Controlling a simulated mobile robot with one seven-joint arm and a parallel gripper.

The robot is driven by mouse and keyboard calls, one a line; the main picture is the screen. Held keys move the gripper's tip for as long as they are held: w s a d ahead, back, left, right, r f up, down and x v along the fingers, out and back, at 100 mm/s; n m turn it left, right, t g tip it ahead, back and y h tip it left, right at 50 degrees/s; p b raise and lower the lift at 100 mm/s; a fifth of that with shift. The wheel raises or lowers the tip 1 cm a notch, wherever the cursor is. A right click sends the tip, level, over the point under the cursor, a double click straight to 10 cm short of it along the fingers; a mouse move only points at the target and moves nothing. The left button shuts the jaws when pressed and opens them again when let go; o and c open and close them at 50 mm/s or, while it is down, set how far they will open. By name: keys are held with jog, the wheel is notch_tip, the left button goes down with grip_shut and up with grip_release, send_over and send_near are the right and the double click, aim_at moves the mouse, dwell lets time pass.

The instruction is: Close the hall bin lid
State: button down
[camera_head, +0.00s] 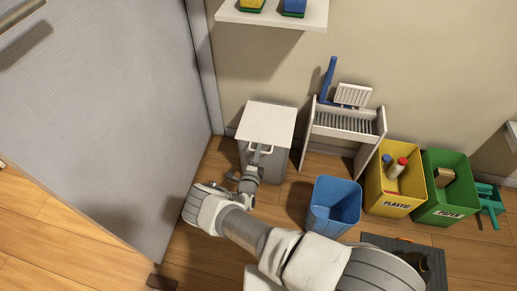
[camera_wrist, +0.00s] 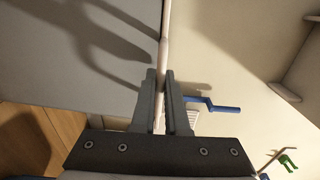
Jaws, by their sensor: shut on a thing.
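The hall bin (camera_head: 277,165) is a grey bin against the wall, beside the grey door. Its pale, flat lid (camera_head: 268,121) shows over the top; I cannot tell from this angle whether it is tilted up. A light handle (camera_head: 268,150) is at the lid's front edge. My gripper (camera_head: 255,164) is at this handle, in front of the bin, and is shut on it.
A blue bin (camera_head: 334,205), a yellow PLASTIC bin (camera_head: 398,208) and a green PAPER bin (camera_head: 446,212) stand to the right. A rack (camera_head: 345,122) with a blue-handled brush (camera_head: 329,80) is right of the hall bin. The grey door (camera_head: 110,110) is close on the left. A shelf (camera_head: 272,19) is above.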

jog(key=shift+a+f, duration=0.1)
jog(key=shift+f, duration=0.1)
jog(key=c, duration=0.9)
grip_release()
